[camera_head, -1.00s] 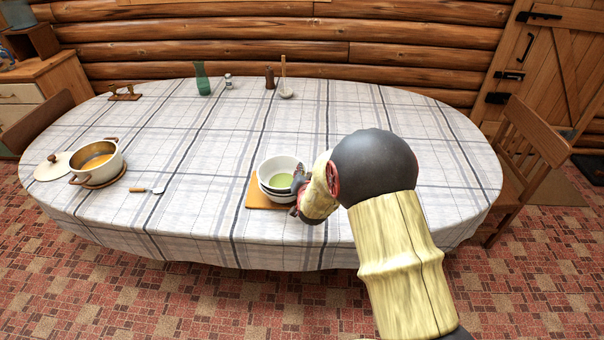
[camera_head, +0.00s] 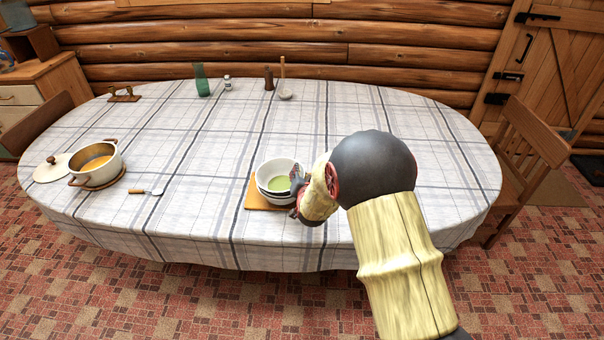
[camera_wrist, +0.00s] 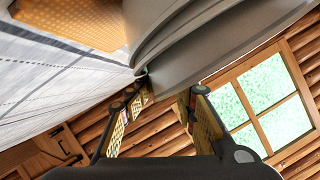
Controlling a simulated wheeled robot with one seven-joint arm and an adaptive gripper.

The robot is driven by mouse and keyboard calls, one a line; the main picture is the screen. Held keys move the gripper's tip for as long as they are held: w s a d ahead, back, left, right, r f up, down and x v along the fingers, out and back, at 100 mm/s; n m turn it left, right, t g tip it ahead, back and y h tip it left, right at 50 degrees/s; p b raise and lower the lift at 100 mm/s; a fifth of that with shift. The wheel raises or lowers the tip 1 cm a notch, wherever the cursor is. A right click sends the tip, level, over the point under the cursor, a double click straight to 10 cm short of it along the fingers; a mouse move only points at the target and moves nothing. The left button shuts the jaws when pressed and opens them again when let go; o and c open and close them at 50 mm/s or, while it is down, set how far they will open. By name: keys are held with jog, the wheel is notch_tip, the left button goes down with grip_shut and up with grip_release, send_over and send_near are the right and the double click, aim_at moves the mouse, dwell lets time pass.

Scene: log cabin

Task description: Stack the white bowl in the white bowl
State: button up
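Two white bowls are stacked in the head view, near the front edge of the table. The upper white bowl (camera_head: 277,167) sits in the lower white bowl (camera_head: 277,199), with a dark gap between their rims. Green shows inside the upper bowl. In the wrist view the grey, shaded bowl walls (camera_wrist: 215,50) fill the top. My gripper (camera_head: 298,183) is at the right side of the bowls. In the wrist view my gripper's fingers (camera_wrist: 163,98) stand apart, close to the bowl edge. Whether they touch it is unclear.
An orange-brown board (camera_head: 255,196) lies under the bowls. A green vase (camera_head: 201,80) stands at the back. A chair (camera_head: 530,150) is at the right.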

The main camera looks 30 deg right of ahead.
jog(key=shift+s+a+f+p, duration=0.15)
jog(key=shift+s+a+p, duration=0.1)
jog(key=shift+p, duration=0.1)
jog(key=r+p+v, duration=0.1)
jog(key=p+v, duration=0.2)
jog(key=v, duration=0.9)
jog(key=s+a+r+n+g+y, duration=0.1)
jog(key=s+a+r+n+y, duration=0.15)
jog(key=a+r, duration=0.4)
jog(key=s+a+r+n+g+y, duration=0.2)
jog(key=s+a+r+n, duration=0.1)
jog(key=a+r, duration=0.3)
jog(key=s+a+r+n+g, duration=0.2)
jog(key=s+r, duration=0.1)
jog(key=s, duration=0.8)
jog(key=s+a+r+n+g, duration=0.2)
jog(key=s+r+n, duration=0.1)
jog(key=s, duration=0.7)
jog(key=shift+s+r+y, duration=0.4)
jog(key=shift+r+y, duration=0.05)
jog(key=shift+r, duration=0.05)
